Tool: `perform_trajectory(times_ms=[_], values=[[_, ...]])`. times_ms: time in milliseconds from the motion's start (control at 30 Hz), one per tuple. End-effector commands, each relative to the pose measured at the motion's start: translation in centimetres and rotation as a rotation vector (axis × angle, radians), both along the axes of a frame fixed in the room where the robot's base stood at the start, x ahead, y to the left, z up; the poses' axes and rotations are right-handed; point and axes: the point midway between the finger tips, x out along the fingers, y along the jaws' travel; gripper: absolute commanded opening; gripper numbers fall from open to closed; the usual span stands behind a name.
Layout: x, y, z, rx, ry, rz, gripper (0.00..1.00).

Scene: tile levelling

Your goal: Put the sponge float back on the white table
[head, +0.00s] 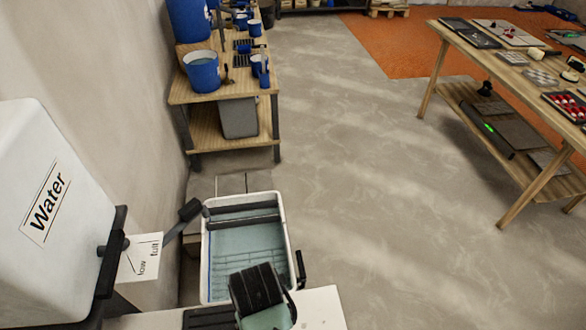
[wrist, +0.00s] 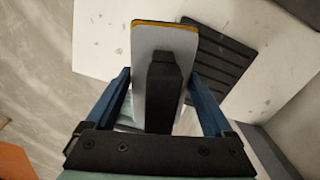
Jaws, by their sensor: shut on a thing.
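The sponge float shows in the wrist view as a pale grey board (wrist: 165,42) with an orange-yellow edge and a black handle (wrist: 160,95). My gripper (wrist: 157,80) is shut on the float, its blue fingers on either side of the handle. The float is over the white table (wrist: 100,40), partly overlapping a black ridged mat (wrist: 222,55). I cannot tell whether it touches the surface. In the head view, the white table (head: 322,308) and ridged mat (head: 208,318) show at the bottom edge; the float cannot be made out there.
A white wash tub (head: 283,210) with rollers and greenish water stands just beyond the table. A white water tank (head: 40,210) is at left. A wooden bench (head: 205,97) with blue buckets stands along the wall. Another wooden table (head: 490,60) is at right. The floor between is clear.

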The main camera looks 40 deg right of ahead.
Motion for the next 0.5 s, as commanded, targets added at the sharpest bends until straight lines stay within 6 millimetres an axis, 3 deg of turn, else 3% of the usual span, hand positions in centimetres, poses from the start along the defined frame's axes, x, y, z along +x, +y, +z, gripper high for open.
perform_trajectory(times_ms=[33,100,200,367,500], values=[[-1.7,-2.0,-0.7,0.000,0.001,-0.067,0.05],[-3.5,-3.9,-1.0,0.000,0.002,-0.133,0.05],[-5.6,-5.8,-1.3,-0.002,0.001,-0.206,0.05],[-7.4,-7.1,-1.9,-0.003,0.003,-0.261,0.05],[-7.6,-7.2,-4.5,-0.001,0.005,-0.266,0.05]])
